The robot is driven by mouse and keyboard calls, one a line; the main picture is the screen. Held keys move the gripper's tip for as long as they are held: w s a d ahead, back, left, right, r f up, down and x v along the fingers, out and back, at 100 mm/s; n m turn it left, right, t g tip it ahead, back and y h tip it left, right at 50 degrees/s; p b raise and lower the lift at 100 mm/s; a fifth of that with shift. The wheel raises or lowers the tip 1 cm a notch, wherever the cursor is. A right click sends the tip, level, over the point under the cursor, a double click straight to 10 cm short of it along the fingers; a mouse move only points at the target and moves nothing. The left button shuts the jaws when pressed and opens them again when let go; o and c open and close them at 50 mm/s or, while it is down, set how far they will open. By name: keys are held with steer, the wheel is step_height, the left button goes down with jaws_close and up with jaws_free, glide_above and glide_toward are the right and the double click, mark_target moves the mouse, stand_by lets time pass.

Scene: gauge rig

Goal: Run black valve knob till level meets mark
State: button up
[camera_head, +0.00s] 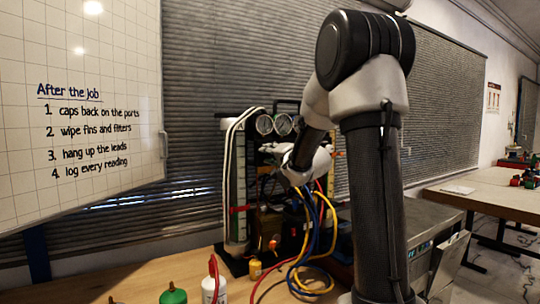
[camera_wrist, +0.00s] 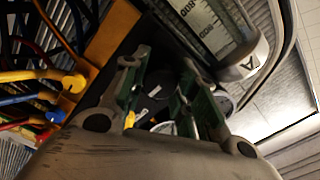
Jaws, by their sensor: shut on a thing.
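In the wrist view, my gripper (camera_wrist: 164,72) has its two green-padded fingers closed around a dark, rounded part that looks like the black valve knob (camera_wrist: 158,86). The knob is in shadow, so its turn angle cannot be read. In the head view, my gripper (camera_head: 299,168) is in front of the gauge rig, and my wrist hides the knob. A tall sight column (camera_head: 239,175) with a red band (camera_head: 240,209) stands at the rig's left side. The liquid level in it is too small to tell. A graduated scale (camera_wrist: 207,27) shows in the wrist view.
Two round gauges (camera_head: 264,125) sit atop the rig. Yellow, blue and red hoses (camera_head: 318,255) hang close below my gripper. A green bottle (camera_head: 173,295), a white bottle (camera_head: 214,291) and a small yellow container (camera_head: 255,268) stand on the wooden bench (camera_head: 120,280). A whiteboard (camera_head: 75,110) is at left.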

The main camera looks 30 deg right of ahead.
stand_by(0.4)
steer(key=o, duration=1)
steer(key=shift+s, duration=0.15)
steer(key=s, duration=1.1)
steer(key=shift+s+d, duration=0.25)
steer(key=shift+s, duration=0.15)
